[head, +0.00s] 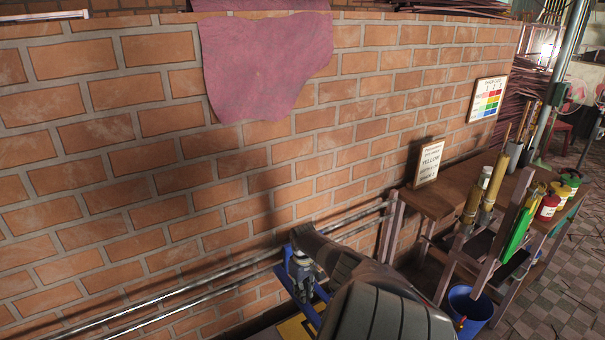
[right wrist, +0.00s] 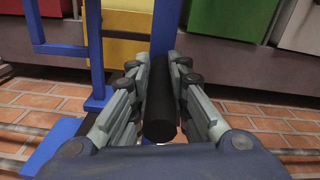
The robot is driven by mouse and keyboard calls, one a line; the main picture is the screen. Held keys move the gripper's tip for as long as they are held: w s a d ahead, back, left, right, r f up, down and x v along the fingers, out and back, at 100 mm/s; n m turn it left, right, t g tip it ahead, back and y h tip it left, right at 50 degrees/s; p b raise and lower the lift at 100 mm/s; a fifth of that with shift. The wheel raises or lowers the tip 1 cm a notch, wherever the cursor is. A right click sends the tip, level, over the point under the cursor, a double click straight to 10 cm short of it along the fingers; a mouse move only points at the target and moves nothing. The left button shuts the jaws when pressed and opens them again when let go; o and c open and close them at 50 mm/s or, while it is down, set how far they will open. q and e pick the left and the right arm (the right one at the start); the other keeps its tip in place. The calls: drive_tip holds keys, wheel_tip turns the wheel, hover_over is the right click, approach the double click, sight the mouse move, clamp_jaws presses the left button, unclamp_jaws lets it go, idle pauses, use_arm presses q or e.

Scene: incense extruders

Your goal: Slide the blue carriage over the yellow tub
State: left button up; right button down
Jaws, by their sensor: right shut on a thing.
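The blue carriage (head: 287,262) sits on the metal rails along the brick wall, low in the head view. Its blue posts and bars also show in the right wrist view (right wrist: 95,50). My right gripper (head: 301,268) is shut on the carriage's black handle (right wrist: 160,105), which lies between the fingers. The yellow tub (right wrist: 126,52) shows behind the carriage in the right wrist view, with one blue post by its left part and another at its right edge. Something yellow below the carriage in the head view is mostly cut off. My left gripper is not in view.
Red (right wrist: 55,8), green (right wrist: 215,18) and white (right wrist: 302,28) tubs flank the yellow one. The rails (head: 150,312) run along the wall on both sides. A wooden bench (head: 450,196) with a sign reading "YELLOW" (head: 429,162) and several extruders stands right, near a blue bucket (head: 470,306).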

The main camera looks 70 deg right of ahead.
drive_tip(key=c, duration=1.5)
unclamp_jaws()
drive_tip(key=shift+a, duration=0.1)
wheel_tip(320, 180, up, 12)
drive_tip(key=shift+f, duration=0.1)
